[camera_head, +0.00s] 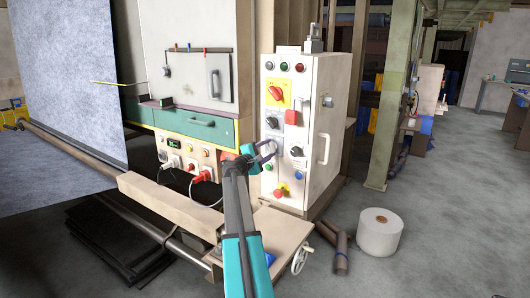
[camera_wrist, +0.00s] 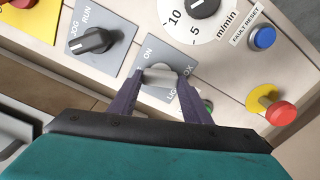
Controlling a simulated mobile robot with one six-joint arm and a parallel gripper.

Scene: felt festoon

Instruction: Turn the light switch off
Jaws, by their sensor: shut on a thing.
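The light switch is a pale lever or knob (camera_wrist: 158,76) on a grey plate (camera_wrist: 146,58) in the wrist view. "ON" is printed at the plate's upper end, and a partly covered label reading "LI...OX" is at its lower end. My gripper (camera_wrist: 160,84) is shut on the switch, with one dark purple finger at each side of it. In the head view, my gripper (camera_head: 269,150) reaches the front of the white control cabinet (camera_head: 325,135), and its fingers partly hide the switch. I cannot tell clearly which position the switch is in.
Close by are a black JOG/RUN knob (camera_wrist: 93,40), a speed dial (camera_wrist: 205,12), a blue fault reset button (camera_wrist: 262,38) and a red mushroom button (camera_wrist: 281,113). A green button is partly hidden beside the right finger. A white roll (camera_head: 379,233) stands on the floor to the right.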

